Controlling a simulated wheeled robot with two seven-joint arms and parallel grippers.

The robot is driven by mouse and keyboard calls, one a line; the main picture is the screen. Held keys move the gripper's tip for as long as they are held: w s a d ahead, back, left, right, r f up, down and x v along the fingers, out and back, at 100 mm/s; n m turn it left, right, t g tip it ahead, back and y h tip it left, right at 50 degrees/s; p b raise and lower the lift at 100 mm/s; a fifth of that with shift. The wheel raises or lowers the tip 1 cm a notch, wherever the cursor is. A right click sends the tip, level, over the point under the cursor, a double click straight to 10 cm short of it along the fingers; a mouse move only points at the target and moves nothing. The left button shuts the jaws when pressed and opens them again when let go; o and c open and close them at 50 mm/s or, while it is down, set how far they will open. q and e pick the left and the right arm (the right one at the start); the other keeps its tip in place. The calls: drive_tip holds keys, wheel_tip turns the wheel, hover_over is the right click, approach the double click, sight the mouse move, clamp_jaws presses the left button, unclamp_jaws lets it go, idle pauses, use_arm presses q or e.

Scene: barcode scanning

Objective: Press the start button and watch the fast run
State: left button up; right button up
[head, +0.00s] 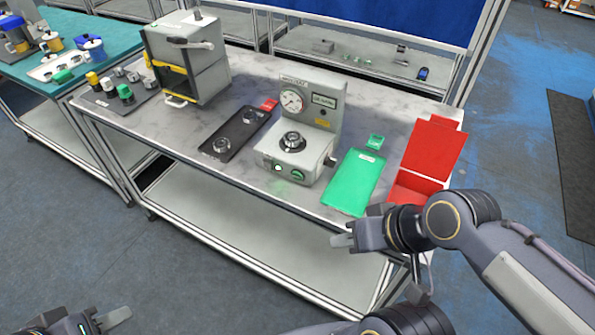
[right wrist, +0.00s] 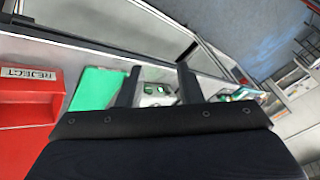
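The grey test machine (head: 322,125) stands on the bench with a round gauge and a small display on its upright panel. A dark round part sits on its top. Its front face has a white, lit-looking button (head: 277,168) and a green button (head: 298,173); I cannot read which is start. The machine's front also shows between my fingers in the right wrist view (right wrist: 157,90). My right gripper (head: 342,241) is open and empty, in front of the bench edge, right of and nearer than the machine. My left gripper (head: 118,317) is only partly visible at the bottom left.
A green mat (head: 354,183) and a red REJECT bin (head: 433,150) lie right of the machine. A black tray (head: 236,133) with round parts lies left, and a grey press-like fixture (head: 205,65) stands further left. The floor before the bench is clear.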

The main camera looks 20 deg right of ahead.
drive_tip(key=shift+c, duration=0.3)
drive_tip(key=shift+f, duration=0.15)
drive_tip(key=shift+c, duration=1.1)
drive_tip(key=f+n+g+b, duration=0.1)
drive_tip(key=f+n+b, duration=0.1)
drive_tip(key=f, duration=0.1)
drive_tip(key=f+n+g+h+b, duration=0.1)
drive_tip(key=f, duration=0.1)
drive_tip(key=shift+d+f+n+g+b, duration=0.1)
drive_tip(key=shift+d+n+g+b, duration=0.2)
drive_tip(key=shift+b, duration=0.1)
clamp_jaws()
drive_tip(key=w+d+f+n+g+h+b, duration=0.3)
drive_tip(key=w+f+n+h+b, duration=0.3)
drive_tip(key=f+n+h+b, duration=0.35)
drive_tip(key=w+a+f+n+t+h+b, duration=0.1)
drive_tip(key=w+a+n+t+h+b, duration=0.6)
drive_tip(key=w+a+n+t, duration=0.4)
drive_tip(key=w+a+n+b, duration=0.1)
drive_tip(key=a+n, duration=0.2)
drive_tip(key=a, duration=0.2)
drive_tip(key=shift+w+n+t, duration=0.25)
drive_tip(key=shift+n+t, duration=0.1)
drive_tip(key=shift+t, duration=0.05)
drive_tip(key=shift+f, duration=0.1)
